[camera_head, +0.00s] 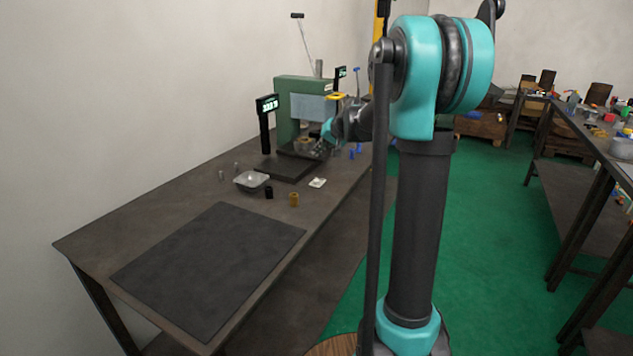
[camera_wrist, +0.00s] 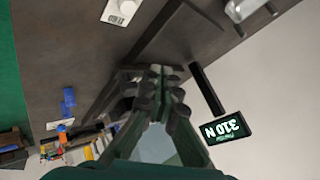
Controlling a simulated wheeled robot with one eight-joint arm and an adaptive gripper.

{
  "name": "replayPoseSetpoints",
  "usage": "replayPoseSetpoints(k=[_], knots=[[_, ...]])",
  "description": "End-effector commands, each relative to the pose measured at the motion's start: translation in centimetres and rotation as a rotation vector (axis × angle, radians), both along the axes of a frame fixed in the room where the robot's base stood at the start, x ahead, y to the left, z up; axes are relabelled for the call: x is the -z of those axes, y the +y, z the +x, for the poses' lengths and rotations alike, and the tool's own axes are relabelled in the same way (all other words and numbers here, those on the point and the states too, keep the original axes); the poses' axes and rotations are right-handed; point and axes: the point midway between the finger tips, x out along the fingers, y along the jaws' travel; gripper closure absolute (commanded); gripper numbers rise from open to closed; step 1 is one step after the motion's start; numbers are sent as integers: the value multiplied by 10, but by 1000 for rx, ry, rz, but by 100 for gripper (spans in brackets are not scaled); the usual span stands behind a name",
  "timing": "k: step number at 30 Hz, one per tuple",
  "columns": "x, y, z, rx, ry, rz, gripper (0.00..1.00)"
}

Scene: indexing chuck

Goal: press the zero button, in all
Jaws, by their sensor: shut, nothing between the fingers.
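A small white box (camera_head: 317,182), which looks like the zero button, lies on the table near the front edge of the dark base plate. In the wrist view a white box with a round white button (camera_wrist: 122,8) and a small dark label is at the top edge, partly cut off. My gripper (camera_head: 322,147) is by the green machine, beyond and above the white box, apart from it. In the wrist view my gripper's fingers (camera_wrist: 150,76) are together, with nothing between them. A lit display (camera_wrist: 226,127) appears to read 310 N.
The green press-like machine (camera_head: 288,97) stands at the back, with a display on a post (camera_head: 267,104) beside it. A light bowl (camera_head: 252,180), a dark cup (camera_head: 269,192) and a brass cup (camera_head: 294,199) stand nearer. A dark mat (camera_head: 210,268) lies bare in front.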

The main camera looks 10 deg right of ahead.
Motion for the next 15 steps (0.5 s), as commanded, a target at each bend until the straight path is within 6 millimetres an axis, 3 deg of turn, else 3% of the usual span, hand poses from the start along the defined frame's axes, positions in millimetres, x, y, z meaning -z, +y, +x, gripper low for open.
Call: replayPoseSetpoints(k=[15], knots=[[62, 0, 0, 0, 0, 0, 100]])
